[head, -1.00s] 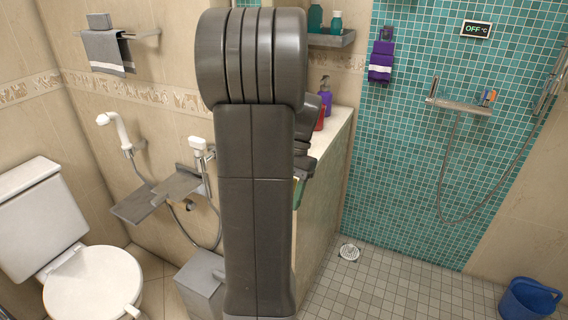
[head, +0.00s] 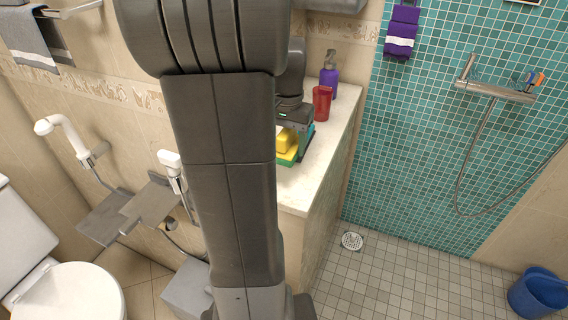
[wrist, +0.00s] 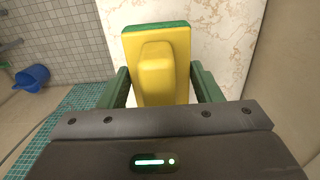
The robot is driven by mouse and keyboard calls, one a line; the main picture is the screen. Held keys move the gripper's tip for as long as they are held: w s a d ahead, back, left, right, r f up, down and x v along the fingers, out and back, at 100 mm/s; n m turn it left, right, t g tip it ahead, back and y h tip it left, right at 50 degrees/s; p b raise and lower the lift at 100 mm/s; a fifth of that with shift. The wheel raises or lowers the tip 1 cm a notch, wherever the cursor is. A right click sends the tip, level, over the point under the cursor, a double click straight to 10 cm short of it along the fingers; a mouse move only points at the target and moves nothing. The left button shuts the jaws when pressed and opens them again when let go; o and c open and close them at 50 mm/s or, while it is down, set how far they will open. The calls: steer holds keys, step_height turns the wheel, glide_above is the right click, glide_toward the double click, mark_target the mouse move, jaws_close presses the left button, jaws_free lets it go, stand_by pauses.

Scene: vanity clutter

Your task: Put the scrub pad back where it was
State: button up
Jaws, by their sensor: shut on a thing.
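The scrub pad is a yellow block with a raised yellow grip and a green layer. It shows in the wrist view (wrist: 157,60) between my two green fingers, and in the head view (head: 286,146) partly behind my arm. My gripper (wrist: 160,88) is shut on it. In the head view my gripper (head: 296,128) reaches down at the pale marble counter (head: 312,178), and the pad is over or on the counter near its left side. I cannot tell whether the pad touches the counter.
A red cup (head: 322,103) stands on the counter just behind my gripper, with a purple pump bottle (head: 329,75) beyond it. The counter's front right part is clear. A toilet (head: 70,292) is at the left, a blue bucket (head: 537,293) on the floor at the right.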

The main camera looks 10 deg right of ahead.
mark_target(287, 130)
step_height(287, 130, down, 9)
steer(key=shift+s+r, duration=0.1)
steer(key=shift+r, duration=0.1)
steer(key=o, duration=0.9)
steer(key=shift+r, duration=0.15)
step_height(287, 130, up, 12)
steer(key=shift+f, duration=0.1)
